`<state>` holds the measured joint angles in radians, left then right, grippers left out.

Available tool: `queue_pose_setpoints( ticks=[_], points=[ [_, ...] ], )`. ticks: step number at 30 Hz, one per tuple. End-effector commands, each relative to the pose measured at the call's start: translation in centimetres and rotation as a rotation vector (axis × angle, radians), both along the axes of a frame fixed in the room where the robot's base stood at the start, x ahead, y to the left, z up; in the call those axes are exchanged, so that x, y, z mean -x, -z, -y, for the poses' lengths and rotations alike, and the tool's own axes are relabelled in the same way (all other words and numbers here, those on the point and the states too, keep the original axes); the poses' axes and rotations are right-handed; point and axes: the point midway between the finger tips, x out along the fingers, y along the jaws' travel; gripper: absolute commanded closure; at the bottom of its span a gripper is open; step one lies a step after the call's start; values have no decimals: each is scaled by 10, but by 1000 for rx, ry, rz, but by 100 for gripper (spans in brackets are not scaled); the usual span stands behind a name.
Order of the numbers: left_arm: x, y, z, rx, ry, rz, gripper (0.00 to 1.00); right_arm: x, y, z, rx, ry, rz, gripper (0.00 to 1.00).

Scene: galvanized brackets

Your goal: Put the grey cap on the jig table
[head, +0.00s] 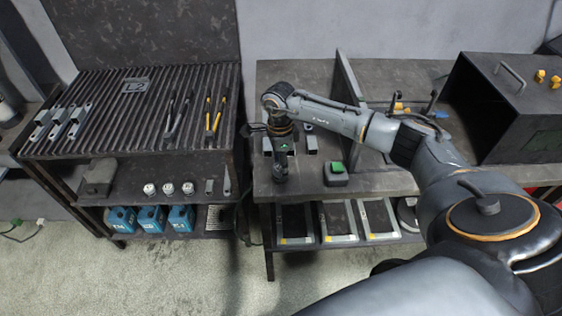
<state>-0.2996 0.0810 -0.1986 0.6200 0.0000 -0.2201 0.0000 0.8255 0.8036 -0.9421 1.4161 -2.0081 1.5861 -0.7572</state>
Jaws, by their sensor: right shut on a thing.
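My right gripper (281,174) points down over the front left part of the right-hand table (385,183). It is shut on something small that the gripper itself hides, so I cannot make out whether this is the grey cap. Small grey metal pieces stand on both sides of the gripper, one at its left (267,146) and one at its right (312,144). A slatted metal table (110,103) stands at the left. My left gripper is out of view.
A box with a green button (336,174) stands right of the gripper. An upright plate (349,95) divides the right-hand table. Brackets (62,122), pliers (179,113) and yellow-handled pliers (215,117) lie on the slatted table. Blue bins (151,219) and trays (337,221) fill lower shelves.

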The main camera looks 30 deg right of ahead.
Motion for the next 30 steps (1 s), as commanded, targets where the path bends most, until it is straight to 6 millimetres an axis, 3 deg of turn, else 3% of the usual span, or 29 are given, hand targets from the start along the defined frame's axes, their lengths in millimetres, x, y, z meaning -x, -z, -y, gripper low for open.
queue_pose_setpoints(
  ticks=[11,12,15,25,30],
  points=[
    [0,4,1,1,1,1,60,0,6,0,0,-1,1,92],
    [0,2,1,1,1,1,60,0,4,0,0,0,1,50],
    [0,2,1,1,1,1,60,0,4,0,0,0,1,35],
    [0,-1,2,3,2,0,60,0,2,0,0,0,1,35],
    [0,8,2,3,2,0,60,-3,-16,1,0,0,5,35]
  ],
)
